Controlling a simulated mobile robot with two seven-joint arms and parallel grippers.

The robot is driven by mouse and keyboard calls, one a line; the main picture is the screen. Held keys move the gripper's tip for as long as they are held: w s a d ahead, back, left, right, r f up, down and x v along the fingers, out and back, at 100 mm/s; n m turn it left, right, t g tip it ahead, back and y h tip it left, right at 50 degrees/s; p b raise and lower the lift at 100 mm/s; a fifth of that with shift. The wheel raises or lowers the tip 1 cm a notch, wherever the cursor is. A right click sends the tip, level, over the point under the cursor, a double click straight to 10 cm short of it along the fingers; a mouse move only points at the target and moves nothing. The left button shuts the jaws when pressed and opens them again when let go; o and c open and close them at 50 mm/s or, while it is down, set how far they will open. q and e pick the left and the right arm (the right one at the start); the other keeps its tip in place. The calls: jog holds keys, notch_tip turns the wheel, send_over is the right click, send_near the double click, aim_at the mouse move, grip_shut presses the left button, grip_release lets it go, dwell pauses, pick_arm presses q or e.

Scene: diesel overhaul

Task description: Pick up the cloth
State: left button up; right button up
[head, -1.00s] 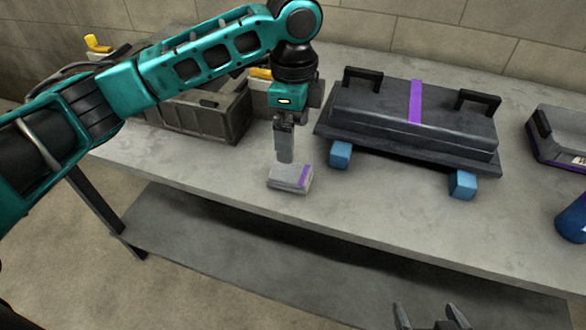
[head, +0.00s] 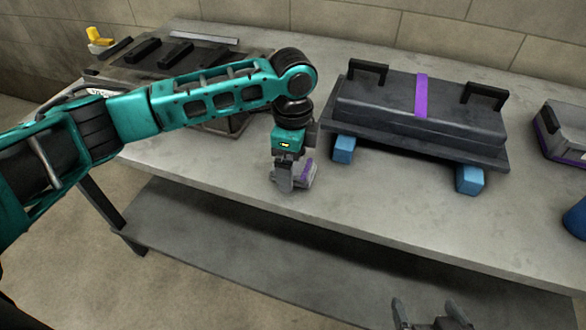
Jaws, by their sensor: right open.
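The cloth (head: 307,174), a small folded grey pad with a purple stripe, is near the front edge of the workbench (head: 400,211). My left gripper (head: 284,188) points down at its left side and hides part of it. Its fingers overlap the cloth in the picture, and I cannot tell whether they are closed on it. My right gripper (head: 433,316) is at the bottom edge, open and empty, in front of the bench and far from the cloth.
A dark cover (head: 375,103) with two handles and a purple stripe rests on blue blocks (head: 470,179) right of the cloth. A grey case (head: 562,133) and a blue container (head: 577,216) stand farther right. A bin (head: 228,126) is behind my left arm.

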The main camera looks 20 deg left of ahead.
pick_arm(q)
jog(key=shift+c, duration=0.3)
jog(key=c, duration=1.1)
pick_arm(e)
jog(key=shift+s+d+f, duration=0.15)
jog(key=shift+d+f, duration=0.05)
jog(key=shift+f, duration=0.05)
pick_arm(q)
jog(key=shift+r, duration=0.1)
notch_tip(320, 180, up, 20)
jog(key=p, duration=0.3)
pick_arm(e)
jog(key=shift+s+d+r+h, duration=0.1)
jog(key=shift+d+r+h, duration=0.05)
jog(key=shift+r, duration=0.4)
jog(key=shift+s+d+r+h, duration=0.1)
jog(key=shift+r+h, duration=0.05)
jog(key=shift+r, duration=0.4)
pick_arm(q)
jog(key=o, duration=0.5)
jog(key=shift+c, duration=0.2)
jog(key=c, duration=0.3)
pick_arm(e)
jog(key=shift+a, duration=0.1)
